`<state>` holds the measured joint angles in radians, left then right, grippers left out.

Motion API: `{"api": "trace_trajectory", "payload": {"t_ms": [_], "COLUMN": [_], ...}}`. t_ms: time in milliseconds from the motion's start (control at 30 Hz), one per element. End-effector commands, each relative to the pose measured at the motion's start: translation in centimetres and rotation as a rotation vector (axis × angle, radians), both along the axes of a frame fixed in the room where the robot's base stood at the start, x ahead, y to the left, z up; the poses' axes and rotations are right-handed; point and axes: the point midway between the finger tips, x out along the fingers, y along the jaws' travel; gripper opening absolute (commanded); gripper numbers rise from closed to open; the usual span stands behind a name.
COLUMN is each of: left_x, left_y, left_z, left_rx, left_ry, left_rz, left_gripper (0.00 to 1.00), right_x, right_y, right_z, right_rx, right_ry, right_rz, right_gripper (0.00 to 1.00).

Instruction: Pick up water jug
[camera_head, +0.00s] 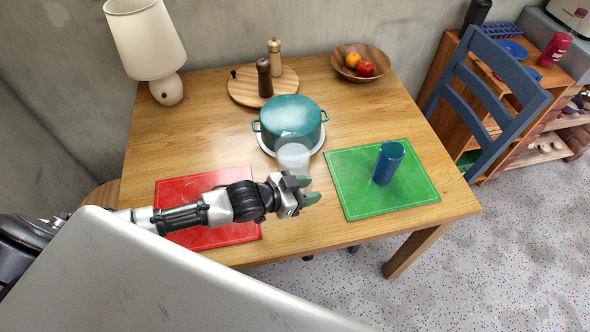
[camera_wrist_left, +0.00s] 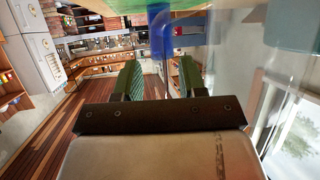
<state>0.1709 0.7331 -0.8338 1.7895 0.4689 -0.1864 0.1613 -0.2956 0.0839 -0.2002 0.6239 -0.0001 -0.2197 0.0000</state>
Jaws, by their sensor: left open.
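A clear, whitish see-through vessel (camera_head: 293,157), which looks like the water jug, stands on the table in front of the teal pot. Its outline is faint and its handle cannot be made out. My left gripper (camera_head: 309,190) is open, with green-padded fingers, just in front of and slightly right of the vessel in the head view. In the left wrist view the open fingers (camera_wrist_left: 160,78) have nothing between them nearby. A large clear surface, probably the vessel, shows to their right. My right gripper is not in view.
A blue cup (camera_head: 389,162) stands on a green mat (camera_head: 350,190) to the right; it shows beyond the fingers in the wrist view (camera_wrist_left: 160,32). The teal pot (camera_head: 290,122) is close behind the vessel. A red mat (camera_head: 205,183) lies under my left arm.

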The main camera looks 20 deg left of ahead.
Motion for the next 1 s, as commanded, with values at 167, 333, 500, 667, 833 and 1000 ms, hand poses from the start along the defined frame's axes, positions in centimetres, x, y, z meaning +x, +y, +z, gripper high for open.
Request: {"api": "trace_trajectory", "payload": {"t_ms": [167,333,500,667,833,1000], "left_x": [0.47,0.43,0.42,0.42,0.42,0.42], "left_y": [-0.43,-0.4,-0.39,-0.38,-0.37,-0.37], "left_z": [-0.29,-0.29,-0.28,-0.28,-0.27,-0.27], "left_rx": [0.001,0.001,0.001,0.001,0.001,0.001], "left_ry": [0.0,0.0,0.0,0.0,0.0,0.0], "left_rz": [0.0,0.0,0.0,0.0,0.0,0.0], "left_gripper": [0.41,0.36,0.1,0.0,0.0,0.0], "right_x": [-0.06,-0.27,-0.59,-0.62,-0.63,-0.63], "right_y": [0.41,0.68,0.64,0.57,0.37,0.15], "right_z": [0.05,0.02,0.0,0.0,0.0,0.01], "right_rx": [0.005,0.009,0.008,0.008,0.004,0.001], "right_ry": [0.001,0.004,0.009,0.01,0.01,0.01], "right_rz": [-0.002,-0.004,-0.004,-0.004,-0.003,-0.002], "right_gripper": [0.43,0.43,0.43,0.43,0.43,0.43]}}
